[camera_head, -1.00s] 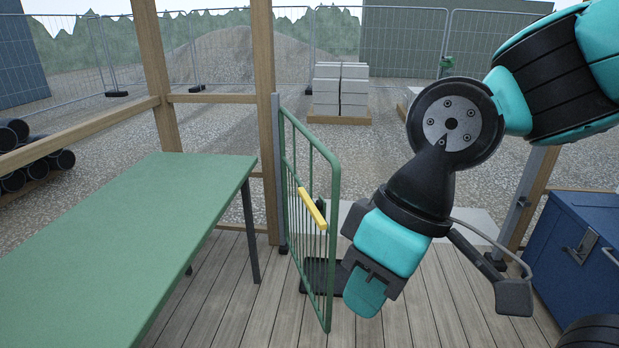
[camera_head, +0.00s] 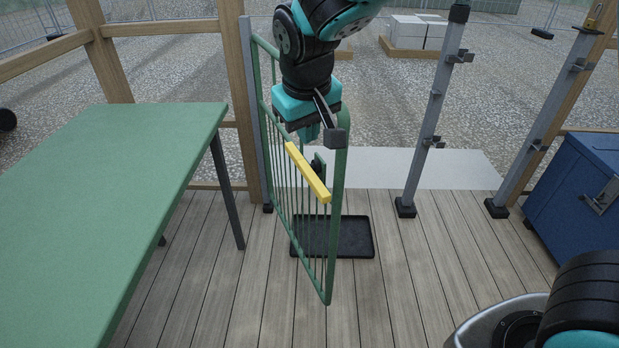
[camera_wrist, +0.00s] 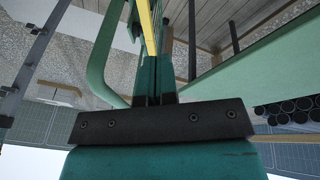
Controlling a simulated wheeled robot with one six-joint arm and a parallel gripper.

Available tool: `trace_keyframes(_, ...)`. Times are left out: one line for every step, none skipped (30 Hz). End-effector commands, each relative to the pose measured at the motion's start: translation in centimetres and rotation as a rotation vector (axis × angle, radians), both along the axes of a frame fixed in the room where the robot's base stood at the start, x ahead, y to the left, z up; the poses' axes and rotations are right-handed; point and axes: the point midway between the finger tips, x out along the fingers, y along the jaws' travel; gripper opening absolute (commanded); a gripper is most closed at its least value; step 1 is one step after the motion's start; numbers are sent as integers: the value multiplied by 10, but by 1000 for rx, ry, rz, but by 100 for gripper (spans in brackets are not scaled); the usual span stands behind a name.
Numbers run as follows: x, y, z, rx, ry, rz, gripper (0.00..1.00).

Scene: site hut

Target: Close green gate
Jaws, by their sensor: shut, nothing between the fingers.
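The green gate (camera_head: 336,215) stands open in the head view. It is hinged on a grey post at the left, with its free edge towards me. A yellow bar (camera_head: 307,172) runs across it, and a small dark fitting sits near its free edge. My gripper (camera_head: 311,133) is shut and empty, pointing down by the gate's upper part, just above the yellow bar. Whether it touches the gate I cannot tell. In the wrist view, the shut fingers (camera_wrist: 155,75) lie close to the yellow bar (camera_wrist: 147,25) and the gate's green frame (camera_wrist: 103,60).
A grey post with brackets (camera_head: 432,120) stands across the opening, with another farther right. A green table (camera_head: 110,190) fills the left. A black tray (camera_head: 350,238) lies on the decking below the gate. A blue chest (camera_head: 585,190) is at the right. Decking right of the gate is clear.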

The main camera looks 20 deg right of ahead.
Motion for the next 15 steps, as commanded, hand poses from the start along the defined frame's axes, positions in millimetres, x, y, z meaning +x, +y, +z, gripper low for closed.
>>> trace_keyframes(26,11,-39,-55,-34,-42,0)
trace_keyframes(40,14,-49,-85,-60,-71,0)
trace_keyframes(55,18,-63,-121,-94,-109,0)
trace_keyframes(65,22,-72,-146,-118,-133,0)
trace_keyframes(73,24,-81,-169,-140,-157,0)
trace_keyframes(82,28,-90,-196,-166,-183,0)
trace_keyframes(87,29,-96,-214,-184,-202,0)
trace_keyframes(92,31,-101,-228,-201,-218,0)
trace_keyframes(96,33,-106,-244,-219,-233,0)
trace_keyframes(99,34,-109,-254,-230,-245,0)
trace_keyframes(101,35,-111,-262,-237,-253,0)
trace_keyframes(103,34,-114,-269,-246,-263,0)
trace_keyframes(105,34,-115,-273,-249,-267,0)
trace_keyframes(106,33,-117,-275,-251,-270,0)
trace_keyframes(108,31,-120,-278,-253,-273,0)
